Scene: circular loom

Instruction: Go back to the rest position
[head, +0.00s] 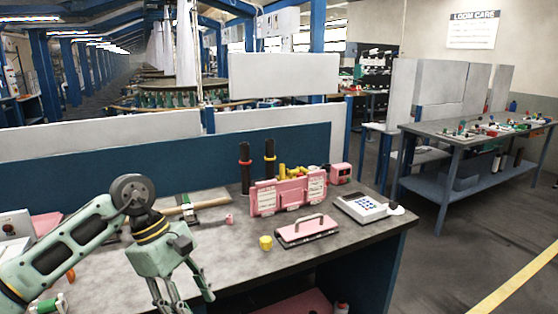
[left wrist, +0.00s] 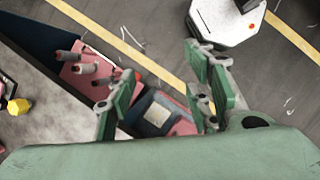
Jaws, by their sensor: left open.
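My left gripper (head: 184,296) hangs in front of the workbench (head: 255,264), pointing down, at the lower left of the head view. Its fingers are apart and nothing is between them. In the left wrist view the open fingers (left wrist: 156,104) hang above the bench's edge and a lower pink shelf with reddish cylinders (left wrist: 90,70). The floor shows beyond. My right gripper is in neither view.
On the bench stand a pink lidded box with a handle (head: 306,231), a pink holder (head: 288,195), a white keypad device (head: 360,207), a yellow piece (head: 265,242) and two dark posts. A second table (head: 465,139) stands at right. Open floor (head: 470,230) lies between.

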